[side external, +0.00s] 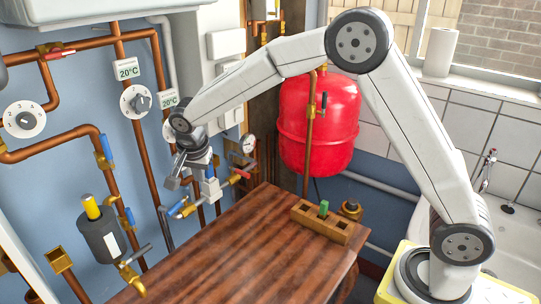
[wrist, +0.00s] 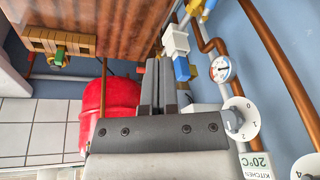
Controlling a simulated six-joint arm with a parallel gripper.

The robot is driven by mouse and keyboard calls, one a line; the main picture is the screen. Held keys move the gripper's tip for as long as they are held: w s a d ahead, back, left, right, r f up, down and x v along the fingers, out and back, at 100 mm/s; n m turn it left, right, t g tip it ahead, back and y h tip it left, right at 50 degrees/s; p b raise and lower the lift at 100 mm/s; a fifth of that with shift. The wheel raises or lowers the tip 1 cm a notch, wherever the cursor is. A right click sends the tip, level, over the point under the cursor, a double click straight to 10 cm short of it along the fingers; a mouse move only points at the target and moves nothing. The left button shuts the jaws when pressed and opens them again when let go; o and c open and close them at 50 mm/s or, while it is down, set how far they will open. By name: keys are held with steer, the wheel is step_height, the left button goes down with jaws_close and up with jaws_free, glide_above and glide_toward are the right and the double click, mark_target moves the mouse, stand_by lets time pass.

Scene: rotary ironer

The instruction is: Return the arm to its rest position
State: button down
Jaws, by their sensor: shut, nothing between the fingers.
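My gripper (side external: 174,180) is at the end of my outstretched white arm, in front of the pipes on the blue wall, beyond the table's far left edge. In the wrist view its two dark fingers (wrist: 158,65) lie side by side, shut and empty. A white valve body with a blue part (wrist: 178,52) shows just beside the fingertips. In the side view the valve fitting with red and blue handles (side external: 212,190) is just right of and below my gripper. I cannot tell whether the fingers touch it.
The brown wooden table (side external: 240,245) is mostly clear; a wooden block with a green piece (side external: 320,222) sits at its right. A red tank (side external: 318,125), pressure gauge (side external: 248,143), white dials (side external: 136,101) and copper pipes (side external: 140,150) surround the arm. A basin (side external: 515,235) is at right.

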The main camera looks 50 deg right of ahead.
mark_target(176, 207)
steer(key=s+d+f+n+y, duration=0.15)
steer(key=s+n, duration=0.25)
steer(key=s, duration=0.4)
steer(key=s+d+f+n, duration=0.2)
steer(key=s+d+n, duration=0.15)
steer(key=s, duration=0.45)
steer(key=s+d+f+n+y, duration=0.1)
steer(key=s+d+n, duration=0.1)
steer(key=s+n, duration=0.45)
steer(key=w+a+r+t, duration=0.1)
steer(key=w+a+t, duration=0.1)
steer(key=w, duration=1)
steer(key=w+a+r+t+y, duration=0.1)
steer(key=w+a, duration=0.4)
steer(key=w, duration=0.6)
steer(key=shift+w+r+n+t, duration=0.4)
steer(key=shift+r+t, duration=0.2)
steer(key=shift+r, duration=0.2)
steer(key=shift+a, duration=0.1)
steer(key=shift+x, duration=6.95)
steer(key=shift+a, duration=0.15)
